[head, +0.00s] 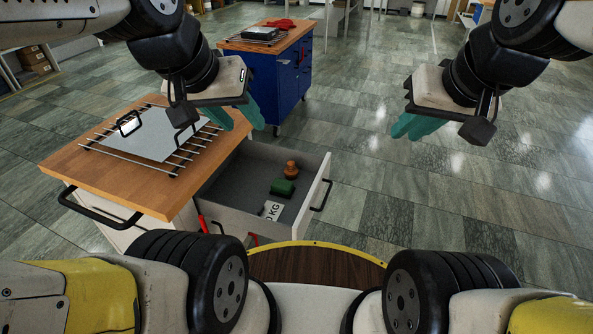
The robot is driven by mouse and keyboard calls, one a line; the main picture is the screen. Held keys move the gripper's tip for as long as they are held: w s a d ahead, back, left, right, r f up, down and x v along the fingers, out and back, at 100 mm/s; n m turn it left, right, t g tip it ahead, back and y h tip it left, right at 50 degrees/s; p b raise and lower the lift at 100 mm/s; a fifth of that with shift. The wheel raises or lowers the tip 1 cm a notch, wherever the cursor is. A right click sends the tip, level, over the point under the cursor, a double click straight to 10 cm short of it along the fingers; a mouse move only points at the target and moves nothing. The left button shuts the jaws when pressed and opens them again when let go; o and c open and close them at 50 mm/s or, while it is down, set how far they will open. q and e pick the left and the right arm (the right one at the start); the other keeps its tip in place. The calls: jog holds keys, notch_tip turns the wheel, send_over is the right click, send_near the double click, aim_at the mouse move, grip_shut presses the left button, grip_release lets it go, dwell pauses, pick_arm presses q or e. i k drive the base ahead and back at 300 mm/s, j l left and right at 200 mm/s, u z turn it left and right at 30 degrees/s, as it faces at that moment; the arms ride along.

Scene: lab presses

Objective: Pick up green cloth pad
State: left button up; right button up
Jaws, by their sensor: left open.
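The green cloth pad (283,187) lies in the open drawer (234,178), near its right side. My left gripper (241,117) has teal fingers and is open and empty. It hangs over the cart's back right side, above and to the left of the pad in the picture, and is apart from it. My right gripper (416,123) hangs over the floor, to the right of the drawer. Its teal fingers hold nothing visible, but I cannot tell how far apart they are.
An orange-brown knobbed object (291,169) stands just behind the pad. A KG label (272,211) shows in front of it. A metal plate (153,135) lies on a rack on the wooden cart top (75,167). A blue cabinet (273,80) stands behind. The floor at right is clear.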

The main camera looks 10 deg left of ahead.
aim_at(284, 188)
jog(key=i+l+u, duration=0.2)
jog(key=u, duration=0.15)
jog(key=i+l+u, duration=0.3)
jog(key=l+u, duration=0.35)
